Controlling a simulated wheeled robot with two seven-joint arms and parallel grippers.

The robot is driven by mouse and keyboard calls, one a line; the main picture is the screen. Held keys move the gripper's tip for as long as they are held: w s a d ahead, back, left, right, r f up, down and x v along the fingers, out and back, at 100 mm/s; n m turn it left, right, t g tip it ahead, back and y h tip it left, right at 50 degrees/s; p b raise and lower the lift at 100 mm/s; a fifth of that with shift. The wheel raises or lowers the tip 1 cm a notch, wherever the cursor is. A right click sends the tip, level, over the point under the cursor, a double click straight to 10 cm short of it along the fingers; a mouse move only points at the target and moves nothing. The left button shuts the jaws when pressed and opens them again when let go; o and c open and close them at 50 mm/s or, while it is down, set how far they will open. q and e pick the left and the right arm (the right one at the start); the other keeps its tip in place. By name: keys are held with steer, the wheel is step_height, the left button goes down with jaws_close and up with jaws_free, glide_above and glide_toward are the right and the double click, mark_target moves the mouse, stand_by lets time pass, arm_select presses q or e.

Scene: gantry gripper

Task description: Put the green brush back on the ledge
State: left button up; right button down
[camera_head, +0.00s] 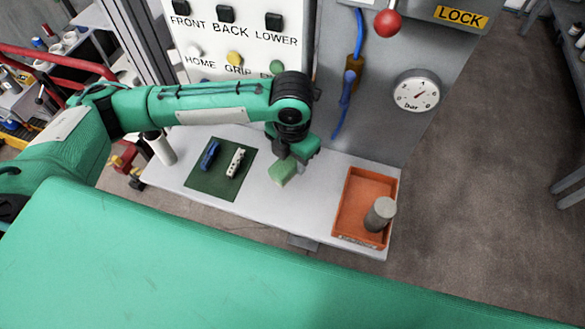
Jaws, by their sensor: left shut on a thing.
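The green brush (282,174) is a small block with a pale lower part. My left gripper (288,158) is shut on it above the middle of the white ledge (310,192). The fingers partly hide the brush's top, and I cannot tell whether its underside touches the ledge. The ledge runs below the button panel (232,40). My right gripper is not in view.
A dark green mat (211,184) holds a blue item (208,155) and a white item (235,162). A white cylinder (162,148) stands at the left end. An orange tray (348,205) with a grey cylinder (380,214) is at the right. A gauge (417,92) and blue hose (344,95) are behind.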

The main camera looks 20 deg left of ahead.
mark_target(292, 181)
arm_select(q)
step_height(292, 181, down, 3)
steer(key=shift+f, duration=0.2)
step_height(292, 181, down, 3)
steer(key=shift+w+p, duration=0.1)
steer(key=shift+p, duration=0.7)
steer(key=shift+w+f, duration=0.1)
steer(key=shift+f, duration=0.25)
steer(key=o, duration=0.9)
steer(key=shift+f, duration=0.1)
steer(key=shift+o, duration=0.2)
